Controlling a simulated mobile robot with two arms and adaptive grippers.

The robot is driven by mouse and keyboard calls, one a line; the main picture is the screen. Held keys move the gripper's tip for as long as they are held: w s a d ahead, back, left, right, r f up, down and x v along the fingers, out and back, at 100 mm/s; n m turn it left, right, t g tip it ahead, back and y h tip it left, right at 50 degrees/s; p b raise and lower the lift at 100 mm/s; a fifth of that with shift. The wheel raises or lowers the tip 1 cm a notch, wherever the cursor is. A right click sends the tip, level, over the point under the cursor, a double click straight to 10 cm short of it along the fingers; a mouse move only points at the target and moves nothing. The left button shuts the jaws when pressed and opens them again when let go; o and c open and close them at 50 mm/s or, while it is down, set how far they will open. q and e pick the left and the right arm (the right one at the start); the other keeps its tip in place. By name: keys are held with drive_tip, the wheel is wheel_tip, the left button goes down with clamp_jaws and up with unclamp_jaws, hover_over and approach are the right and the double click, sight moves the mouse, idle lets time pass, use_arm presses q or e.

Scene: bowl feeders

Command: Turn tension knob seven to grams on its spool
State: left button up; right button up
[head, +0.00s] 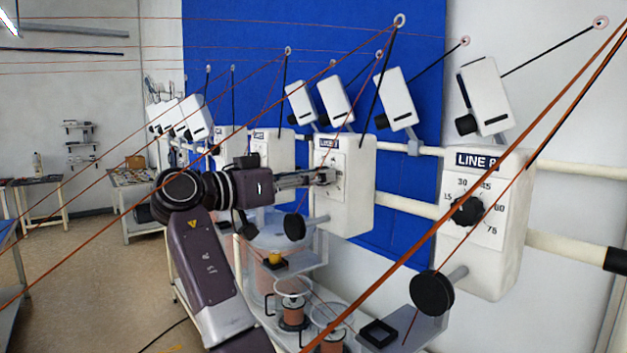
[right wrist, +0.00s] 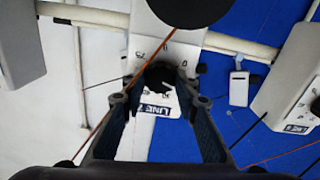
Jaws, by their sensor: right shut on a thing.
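My right gripper (head: 326,177) reaches the dial face of the white LINE 7 tension unit (head: 345,205). The right wrist view shows the black tension knob (right wrist: 159,76) between the two fingertips of the right gripper (right wrist: 160,88), which are shut on it. A light pointer mark shows on the knob, but its exact reading is unclear. In that view the LINE label (right wrist: 158,111) is upside down and some dial numbers are hidden by the fingers. In the head view the gripper hides the knob. Copper-coloured spools (head: 292,314) stand low behind clear guards; which is line seven's is unclear. My left gripper is not in view.
The LINE 8 unit (head: 478,262) with its black knob (head: 467,211) stands at right. Orange wires (head: 440,222) cross the view in front of the units. White rails (head: 570,247) and a blue panel (head: 330,30) lie behind. Open floor (head: 95,270) is at left.

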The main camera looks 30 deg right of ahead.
drive_tip(key=shift+r+n, duration=0.1)
drive_tip(key=shift+n, duration=0.2)
drive_tip(key=o, duration=1)
drive_tip(key=shift+c, duration=0.2)
drive_tip(key=shift+o, duration=0.9)
drive_tip(key=shift+d, duration=0.2)
drive_tip(key=shift+a, duration=0.3)
drive_tip(key=a, duration=1.1)
drive_tip(key=shift+s+a, duration=0.2)
drive_tip(key=shift+s, duration=0.25)
